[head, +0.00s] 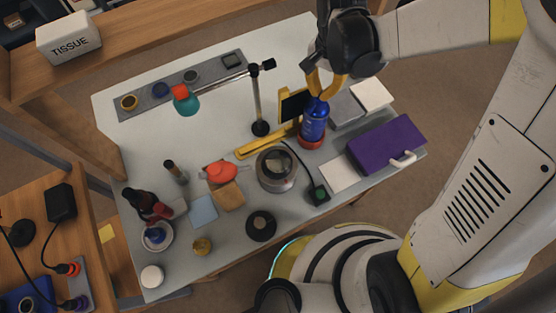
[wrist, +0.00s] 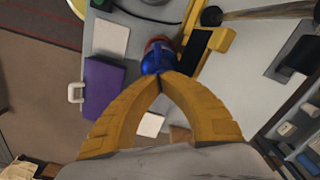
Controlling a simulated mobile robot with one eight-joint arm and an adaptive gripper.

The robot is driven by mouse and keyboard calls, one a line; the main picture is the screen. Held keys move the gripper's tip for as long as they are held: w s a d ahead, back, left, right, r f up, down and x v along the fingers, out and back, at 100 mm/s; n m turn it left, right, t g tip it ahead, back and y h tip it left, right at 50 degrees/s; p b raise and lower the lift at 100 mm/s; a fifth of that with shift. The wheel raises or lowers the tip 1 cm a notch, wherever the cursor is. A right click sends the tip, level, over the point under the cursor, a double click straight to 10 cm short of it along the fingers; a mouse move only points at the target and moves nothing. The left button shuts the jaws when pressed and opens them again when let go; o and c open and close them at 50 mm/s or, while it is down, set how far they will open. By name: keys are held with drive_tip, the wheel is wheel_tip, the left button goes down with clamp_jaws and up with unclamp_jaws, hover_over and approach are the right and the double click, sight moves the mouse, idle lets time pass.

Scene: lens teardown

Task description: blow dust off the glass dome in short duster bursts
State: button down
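The glass dome (head: 277,169) is a clear cover over a grey round body near the table's front middle. A blue can (head: 313,122), seemingly the duster, stands upright in a red ring on the right half of the table. It also shows in the wrist view (wrist: 155,60), just beyond my fingertips. My gripper (head: 319,96) reaches down from above, its yellow fingers arched and closing together at the can's narrow top. In the wrist view the fingertips (wrist: 160,82) meet there and hide the can's top. The dome is to the can's lower left.
A purple box (head: 386,145) is at the right. A red bulb (head: 220,172) and several small items crowd the left front.

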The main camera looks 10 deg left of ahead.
drive_tip(key=shift+r+p, duration=1.3)
drive_tip(key=shift+r, duration=0.65)
drive_tip(key=shift+r+p, duration=1.8)
drive_tip(key=shift+r, duration=0.7)
